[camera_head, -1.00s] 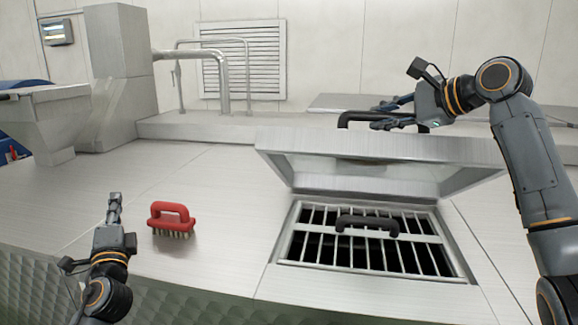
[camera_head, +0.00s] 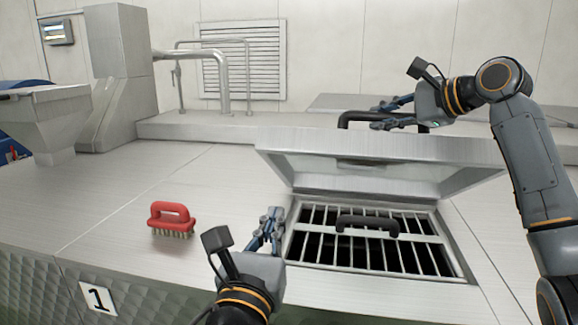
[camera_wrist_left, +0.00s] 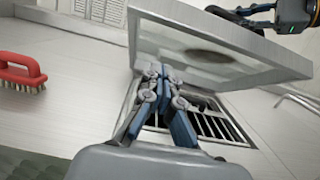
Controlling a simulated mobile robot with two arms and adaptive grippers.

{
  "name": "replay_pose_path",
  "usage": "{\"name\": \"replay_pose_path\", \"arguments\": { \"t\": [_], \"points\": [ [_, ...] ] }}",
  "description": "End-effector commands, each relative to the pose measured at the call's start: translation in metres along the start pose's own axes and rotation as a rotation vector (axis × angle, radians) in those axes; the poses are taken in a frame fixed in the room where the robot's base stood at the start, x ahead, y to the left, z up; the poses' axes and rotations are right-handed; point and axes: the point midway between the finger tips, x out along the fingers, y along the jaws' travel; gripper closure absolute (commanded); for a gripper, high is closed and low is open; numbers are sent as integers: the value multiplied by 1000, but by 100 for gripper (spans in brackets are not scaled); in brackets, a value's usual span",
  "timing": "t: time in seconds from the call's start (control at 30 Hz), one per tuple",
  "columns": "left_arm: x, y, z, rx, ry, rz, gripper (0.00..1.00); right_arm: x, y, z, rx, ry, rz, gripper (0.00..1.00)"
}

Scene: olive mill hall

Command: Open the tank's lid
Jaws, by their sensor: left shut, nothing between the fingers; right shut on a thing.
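The tank's lid (camera_head: 375,149) stands raised and tilted over the tank opening, hinged at the back; it also shows in the left wrist view (camera_wrist_left: 232,68). Under it a metal grate (camera_head: 375,258) with a black handle (camera_head: 367,224) covers the opening. My right gripper (camera_head: 385,113) is shut on the black handle of the lid (camera_head: 372,116) at the lid's upper edge. My left gripper (camera_head: 275,216) is shut and empty, just left of the grate's frame. In the left wrist view its fingers (camera_wrist_left: 160,72) overlap the lid and part of the grate.
A red brush (camera_head: 172,218) stands on the metal top left of my left gripper. A plate with a 1 (camera_head: 98,298) is on the tank's front. A pipe (camera_head: 222,80) and a hopper (camera_head: 45,115) stand at the back left.

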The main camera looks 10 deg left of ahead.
Motion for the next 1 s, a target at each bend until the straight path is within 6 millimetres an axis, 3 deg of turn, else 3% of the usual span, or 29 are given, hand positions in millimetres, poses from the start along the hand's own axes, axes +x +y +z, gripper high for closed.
{"name": "replay_pose_path", "arguments": {
  "t": [0.17, 0.57, 0.7, 1.0],
  "points": [
    [18, -1, 0, 14, 3, 0, 100, 0, 0, -1, 1, 2, -1, 100],
    [102, -1, 0, 8, 3, 0, 100, 0, 0, -2, 1, 3, 0, 100],
    [115, -1, 18, 7, 0, -1, 100, 0, 0, -2, 1, 4, 0, 100],
    [127, -1, 28, 9, 2, -1, 100, 0, 0, -2, 1, 4, 0, 100]
  ]
}}
